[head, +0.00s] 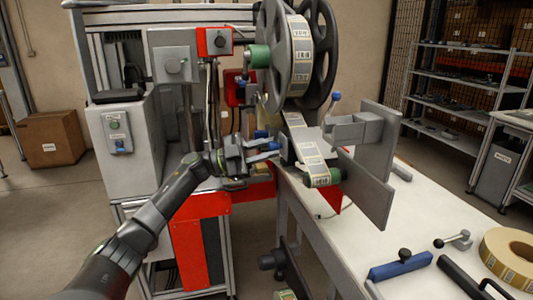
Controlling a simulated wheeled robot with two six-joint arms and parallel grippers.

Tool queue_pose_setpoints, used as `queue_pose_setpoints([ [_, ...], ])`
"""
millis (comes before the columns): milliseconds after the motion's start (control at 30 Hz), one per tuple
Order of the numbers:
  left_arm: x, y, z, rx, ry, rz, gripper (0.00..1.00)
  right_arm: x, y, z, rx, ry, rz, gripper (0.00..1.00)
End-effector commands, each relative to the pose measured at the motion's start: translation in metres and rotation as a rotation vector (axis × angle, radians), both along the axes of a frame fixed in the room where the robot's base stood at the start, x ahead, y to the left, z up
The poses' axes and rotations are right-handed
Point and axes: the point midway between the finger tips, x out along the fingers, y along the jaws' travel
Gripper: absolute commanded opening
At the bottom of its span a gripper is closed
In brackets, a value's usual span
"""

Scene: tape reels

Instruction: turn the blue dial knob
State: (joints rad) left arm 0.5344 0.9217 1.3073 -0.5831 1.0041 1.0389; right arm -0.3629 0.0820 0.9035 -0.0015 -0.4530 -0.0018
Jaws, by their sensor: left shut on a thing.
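My left arm comes in from the lower left. Its gripper (274,151) is at the labelling machine, just left of the label strip's lower end. The gripper is shut on the blue dial knob (271,146), a small blue part showing between and beside the fingers. The fingers hide much of it, so its turn angle cannot be told. My right gripper is not in view.
A large grey reel (276,50) with a label strip (309,150) stands above the gripper. A grey plate (377,185) stands to the right. A blue-handled tool (400,267) and a tan tape roll (511,259) lie on the white table (425,215), whose middle is clear.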

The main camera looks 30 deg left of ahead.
Motion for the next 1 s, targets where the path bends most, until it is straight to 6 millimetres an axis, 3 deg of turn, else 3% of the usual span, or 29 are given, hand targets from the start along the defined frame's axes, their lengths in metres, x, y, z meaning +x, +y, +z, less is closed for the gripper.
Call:
queue_pose_setpoints([
  [1000,0.001,0.002,0.006,0.738,-0.627,-0.001,0.00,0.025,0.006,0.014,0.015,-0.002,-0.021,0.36],
])
